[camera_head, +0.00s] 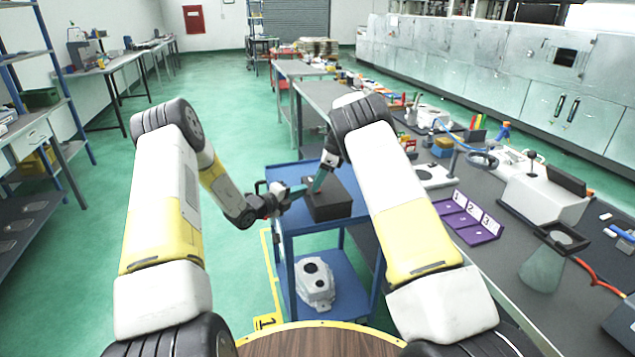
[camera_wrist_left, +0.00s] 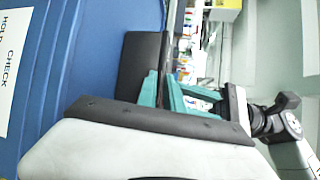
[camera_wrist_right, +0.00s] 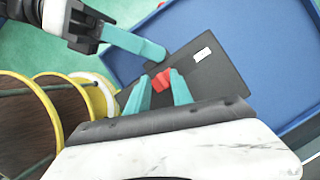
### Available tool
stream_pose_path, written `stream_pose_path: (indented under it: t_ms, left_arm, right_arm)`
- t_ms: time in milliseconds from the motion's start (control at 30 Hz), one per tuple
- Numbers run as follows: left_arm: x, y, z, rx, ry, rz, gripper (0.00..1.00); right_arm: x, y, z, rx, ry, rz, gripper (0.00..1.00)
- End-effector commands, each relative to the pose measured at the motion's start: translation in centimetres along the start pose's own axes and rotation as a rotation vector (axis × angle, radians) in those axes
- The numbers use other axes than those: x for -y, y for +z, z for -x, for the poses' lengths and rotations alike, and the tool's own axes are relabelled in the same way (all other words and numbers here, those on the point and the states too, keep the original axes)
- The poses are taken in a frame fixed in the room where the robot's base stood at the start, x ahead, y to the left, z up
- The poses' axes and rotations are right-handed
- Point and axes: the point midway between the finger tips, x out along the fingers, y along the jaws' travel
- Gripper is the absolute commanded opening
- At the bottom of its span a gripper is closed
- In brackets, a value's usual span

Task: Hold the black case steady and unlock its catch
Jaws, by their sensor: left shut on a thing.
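The black case (camera_head: 330,203) lies on the blue top of a cart (camera_head: 290,165). In the right wrist view the case (camera_wrist_right: 215,80) has a white label (camera_wrist_right: 201,55) and a red catch (camera_wrist_right: 163,80). My left gripper (camera_head: 300,190) is shut on the case at its left side. Its teal fingers also show in the left wrist view (camera_wrist_left: 160,88), beside the case (camera_wrist_left: 138,65); the exact grip is partly hidden. My right gripper (camera_head: 320,184) is above the case. Its teal fingertips (camera_wrist_right: 163,76) are apart on either side of the red catch; contact cannot be told.
A grey casting (camera_head: 316,284) sits on the cart's lower shelf. A long bench to the right holds purple numbered trays (camera_head: 468,217), a white device (camera_head: 540,200) and a grey funnel-like stand (camera_head: 547,262). The green floor left of the cart is clear.

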Motion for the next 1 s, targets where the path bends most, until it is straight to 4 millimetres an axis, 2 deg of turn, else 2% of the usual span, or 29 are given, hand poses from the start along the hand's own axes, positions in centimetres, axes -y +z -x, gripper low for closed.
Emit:
stream_pose_path:
  t_ms: [33, 67, 367, 467, 567, 800, 1000]
  left_arm:
    - [-1.6, -0.3, 0.3, -0.003, 0.035, 0.009, 0.0]
    - [-1.6, -0.3, 0.4, -0.003, 0.035, 0.009, 0.0]
    - [-1.6, -0.4, 0.4, -0.005, 0.035, 0.009, 0.0]
    - [-1.6, -0.4, 0.4, -0.005, 0.035, 0.008, 0.0]
    - [-1.6, -0.4, 0.4, -0.005, 0.035, 0.008, 0.0]
    - [-1.6, -0.4, 0.4, -0.005, 0.035, 0.008, 0.0]
    - [-1.6, -0.4, 0.4, -0.005, 0.035, 0.008, 0.0]
  right_arm:
    - [0.0, 0.1, 0.0, 0.001, 0.0, 0.001, 0.36]
    - [0.0, 0.1, 0.0, 0.0, -0.001, 0.001, 0.4]
    - [0.0, 0.0, -0.1, 0.0, -0.002, 0.0, 0.4]
    - [0.1, 0.0, 0.5, 0.0, -0.003, 0.0, 0.4]
    - [0.1, 0.0, 1.9, 0.002, -0.004, -0.001, 0.4]
    - [0.1, 0.0, 7.0, 0.002, -0.006, 0.001, 0.4]
    - [0.0, 0.0, 10.5, 0.0, -0.005, 0.001, 0.4]
